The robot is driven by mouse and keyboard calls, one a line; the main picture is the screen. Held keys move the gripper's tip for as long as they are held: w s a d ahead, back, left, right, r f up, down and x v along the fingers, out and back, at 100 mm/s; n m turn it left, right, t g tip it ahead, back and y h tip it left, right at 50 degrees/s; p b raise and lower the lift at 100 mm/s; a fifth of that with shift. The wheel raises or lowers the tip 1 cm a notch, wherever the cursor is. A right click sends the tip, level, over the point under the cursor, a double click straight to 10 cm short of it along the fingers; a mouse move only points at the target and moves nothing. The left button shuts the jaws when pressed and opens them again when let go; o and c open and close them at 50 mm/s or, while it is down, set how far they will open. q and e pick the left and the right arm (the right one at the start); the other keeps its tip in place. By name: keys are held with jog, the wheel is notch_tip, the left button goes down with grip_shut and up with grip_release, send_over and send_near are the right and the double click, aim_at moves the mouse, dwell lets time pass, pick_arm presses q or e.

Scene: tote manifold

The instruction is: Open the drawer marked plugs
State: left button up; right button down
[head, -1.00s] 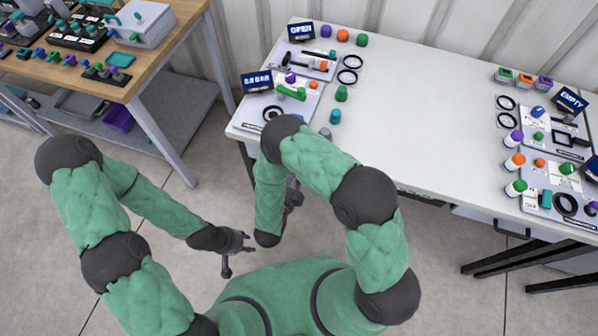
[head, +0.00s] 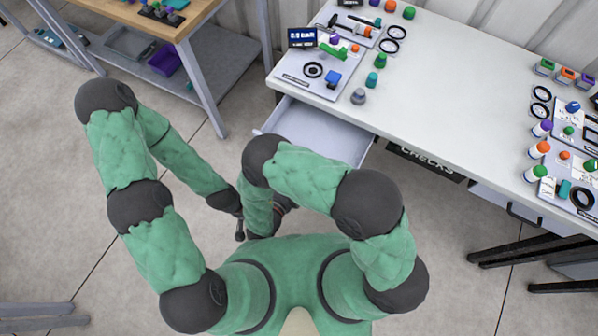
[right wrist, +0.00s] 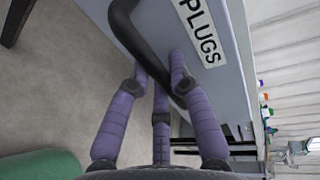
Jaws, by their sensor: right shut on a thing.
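The drawer marked plugs (right wrist: 228,75) shows in the right wrist view, with its label (right wrist: 200,32) and black bar handle (right wrist: 130,28). My right gripper (right wrist: 160,75) has its purple fingers closed around the handle. In the head view the drawer (head: 318,133) stands pulled out from under the left end of the white table, and its grey inside looks empty where visible. Its front and my right gripper are hidden there behind my right arm. My left gripper (head: 240,228) hangs low beside the right forearm, mostly hidden, its jaw state unclear.
The white table (head: 450,85) carries trays, rings and coloured caps. A drawer labelled checks (head: 425,160) is under its middle, and another handled drawer (head: 510,205) is to the right. A wooden bench (head: 190,20) stands back left. Grey floor is open at left.

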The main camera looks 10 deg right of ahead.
jog(key=shift+s+a, duration=0.1)
jog(key=shift+s, duration=0.05)
jog(key=shift+f, duration=0.1)
jog(key=c, duration=1.1)
grip_release()
